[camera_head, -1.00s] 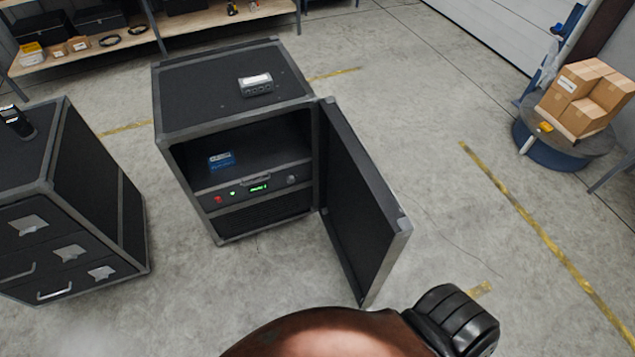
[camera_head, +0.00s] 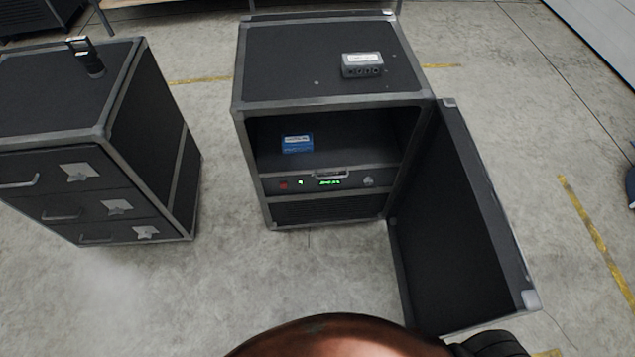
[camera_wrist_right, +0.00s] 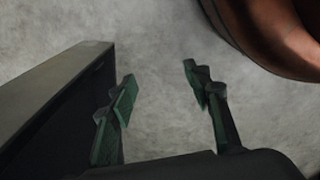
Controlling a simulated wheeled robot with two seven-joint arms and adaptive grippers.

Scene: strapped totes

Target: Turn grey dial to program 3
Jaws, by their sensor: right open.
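The small round grey dial (camera_head: 368,181) sits at the right end of the control panel (camera_head: 347,183) inside the open black cabinet. A green lit display (camera_head: 330,182) and a red button (camera_head: 283,185) are to its left on the same panel. The dial's setting is too small to read. My right gripper (camera_wrist_right: 160,95) shows in the right wrist view, open and empty above the bare floor. It is not seen in the head view, and the dial is not in the wrist view. My left gripper is not in view.
The cabinet door (camera_head: 455,220) stands open to the right. A blue box (camera_head: 297,143) lies on the shelf above the panel, and a grey device (camera_head: 362,66) is on the cabinet top. A drawer cabinet (camera_head: 150,150) stands to the left. Floor in front is clear.

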